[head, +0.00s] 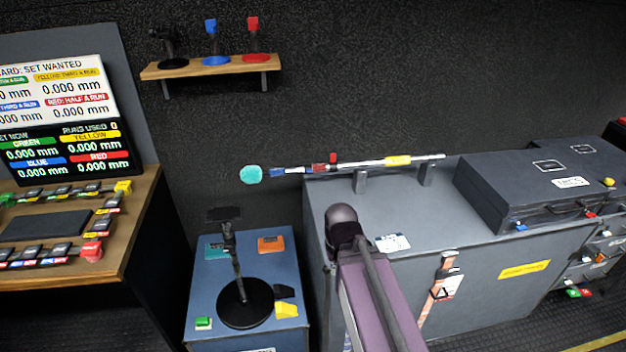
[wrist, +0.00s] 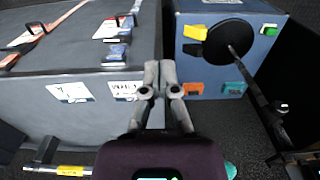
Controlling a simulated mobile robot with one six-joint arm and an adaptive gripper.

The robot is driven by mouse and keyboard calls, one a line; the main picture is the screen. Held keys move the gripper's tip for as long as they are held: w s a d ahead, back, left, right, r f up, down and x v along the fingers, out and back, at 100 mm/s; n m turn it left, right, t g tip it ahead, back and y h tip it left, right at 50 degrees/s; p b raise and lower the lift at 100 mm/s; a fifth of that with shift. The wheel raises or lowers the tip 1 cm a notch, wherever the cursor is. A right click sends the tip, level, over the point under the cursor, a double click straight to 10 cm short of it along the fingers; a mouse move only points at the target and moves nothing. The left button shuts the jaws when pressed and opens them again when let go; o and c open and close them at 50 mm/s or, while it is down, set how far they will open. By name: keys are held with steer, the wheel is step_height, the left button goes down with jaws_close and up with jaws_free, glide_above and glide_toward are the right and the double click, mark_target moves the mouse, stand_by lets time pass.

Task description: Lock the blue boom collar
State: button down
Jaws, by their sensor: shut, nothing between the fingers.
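In the head view, a thin boom pole (head: 370,162) lies across the dark back of the grey bench, with a teal foam ball (head: 250,175) at its left end. The blue boom collar (head: 279,172) sits on the pole close to the ball. A red collar (head: 333,160) and a yellow collar (head: 397,160) sit farther right. In the wrist view, my gripper (wrist: 160,66) is shut and empty, its fingers together over the gap between two grey-blue cabinets. The yellow collar (wrist: 72,171) shows low at left there; the blue collar is hidden behind my gripper body.
A blue cabinet (head: 205,290) carries a black stand (head: 245,305). A dark case (head: 530,190) sits on the bench at right. A desk with displays (head: 70,145) stands at left. A wooden shelf (head: 215,67) hangs above. A strap (head: 440,290) hangs on the bench front.

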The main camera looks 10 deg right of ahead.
steer(key=shift+d, duration=0.2)
